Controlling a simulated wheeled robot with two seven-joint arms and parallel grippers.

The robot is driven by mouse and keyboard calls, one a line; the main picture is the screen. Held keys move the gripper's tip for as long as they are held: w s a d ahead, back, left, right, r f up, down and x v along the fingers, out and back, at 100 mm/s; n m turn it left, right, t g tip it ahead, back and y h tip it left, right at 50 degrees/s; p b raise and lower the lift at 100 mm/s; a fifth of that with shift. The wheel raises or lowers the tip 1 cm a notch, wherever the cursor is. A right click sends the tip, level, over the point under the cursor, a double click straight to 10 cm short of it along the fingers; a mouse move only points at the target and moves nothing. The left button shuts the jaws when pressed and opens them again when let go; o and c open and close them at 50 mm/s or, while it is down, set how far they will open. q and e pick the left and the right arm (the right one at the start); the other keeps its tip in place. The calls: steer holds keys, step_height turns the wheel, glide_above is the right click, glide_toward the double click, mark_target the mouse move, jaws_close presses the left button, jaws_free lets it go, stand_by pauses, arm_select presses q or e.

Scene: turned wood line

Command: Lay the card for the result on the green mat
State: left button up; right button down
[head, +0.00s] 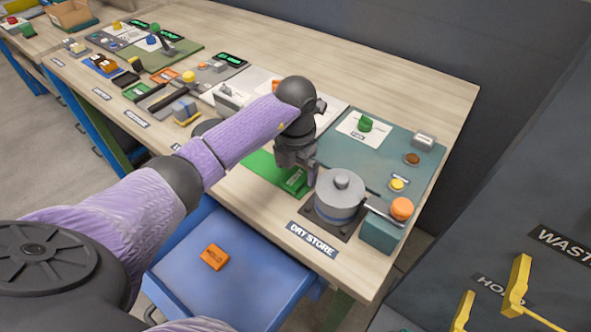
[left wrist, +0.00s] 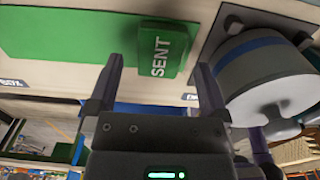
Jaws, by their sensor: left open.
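A green card marked SENT (left wrist: 162,50) lies at one end of the green mat (left wrist: 60,30), by its edge. I cannot tell whether the card overhangs slightly. In the head view the card (head: 297,183) shows beside the mat's bare part (head: 262,168), partly below my gripper. My left gripper (head: 294,168) is open and empty above that end. In the left wrist view its two fingers (left wrist: 160,72) stand apart, with the card beyond and between the tips. An orange card (head: 214,257), its word seemingly HOLD, lies in the blue drawer. My right gripper is out of view.
The grey round DRY STORE device (head: 340,196) stands close right of my gripper, with an orange-knobbed lever (head: 401,208). The blue drawer (head: 180,283) is open below the table edge. Boards with buttons and blocks crowd the bench's far left; bare wood (head: 400,92) runs behind.

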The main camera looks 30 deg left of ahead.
mark_target(296, 177)
arm_select(q)
step_height(296, 177, up, 10)
steer(key=p, duration=0.2)
steer(key=shift+r, duration=0.25)
